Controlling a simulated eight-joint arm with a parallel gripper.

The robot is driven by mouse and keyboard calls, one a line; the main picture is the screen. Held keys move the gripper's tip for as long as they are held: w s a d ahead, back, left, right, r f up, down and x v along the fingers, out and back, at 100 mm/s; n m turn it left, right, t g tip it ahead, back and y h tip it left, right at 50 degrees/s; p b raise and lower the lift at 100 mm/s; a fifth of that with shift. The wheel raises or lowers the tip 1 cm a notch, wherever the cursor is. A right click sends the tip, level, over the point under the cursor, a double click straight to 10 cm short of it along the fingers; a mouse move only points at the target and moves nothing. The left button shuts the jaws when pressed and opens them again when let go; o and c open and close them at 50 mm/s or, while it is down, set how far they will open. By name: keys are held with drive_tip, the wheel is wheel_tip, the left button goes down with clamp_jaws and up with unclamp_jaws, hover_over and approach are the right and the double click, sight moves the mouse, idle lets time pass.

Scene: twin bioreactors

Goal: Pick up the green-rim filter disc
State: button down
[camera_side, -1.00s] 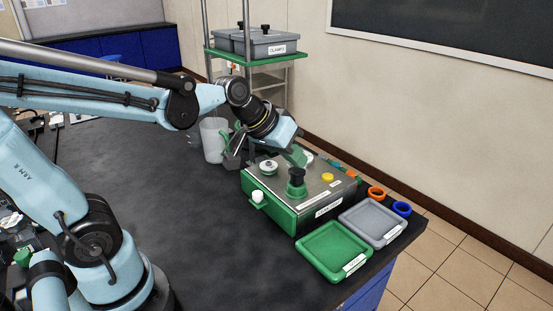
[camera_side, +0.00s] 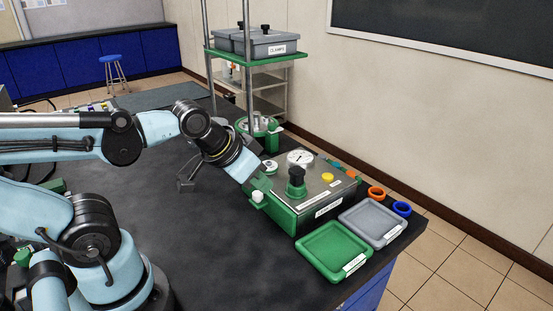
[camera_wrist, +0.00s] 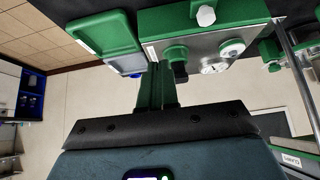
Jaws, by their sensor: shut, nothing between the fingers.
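The green tray (camera_side: 333,248) and the grey tray (camera_side: 373,222) lie in front of the machine and look empty. An orange ring (camera_side: 376,192) and a blue ring (camera_side: 402,208) lie on the bench behind the grey tray.
The green machine (camera_side: 325,208) has a steel top with a black-topped green knob (camera_side: 296,183), a dial (camera_side: 299,158) and a yellow button (camera_side: 327,177). A metal rack with a green shelf (camera_side: 290,59) carries grey lidded boxes.

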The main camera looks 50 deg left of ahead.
idle(0.4)
drive_tip(key=shift+c, duration=2.3)
unclamp_jaws()
drive_tip(key=w+a+r+g, duration=0.3)
drive_tip(key=w+a+r, duration=0.2)
drive_tip(key=w+a, duration=0.1)
drive_tip(key=g, duration=0.4)
hover_over(269, 162)
drive_tip(key=f, duration=0.5)
drive_tip(key=shift+w+a+f, duration=0.1)
drive_tip(key=shift+a+f, duration=0.1)
drive_tip(key=shift+a, duration=0.05)
drive_tip(key=shift+d+f, duration=0.15)
drive_tip(key=shift+f, duration=1.3)
drive_tip(key=shift+d+f, duration=0.1)
drive_tip(key=shift+f, duration=1.35)
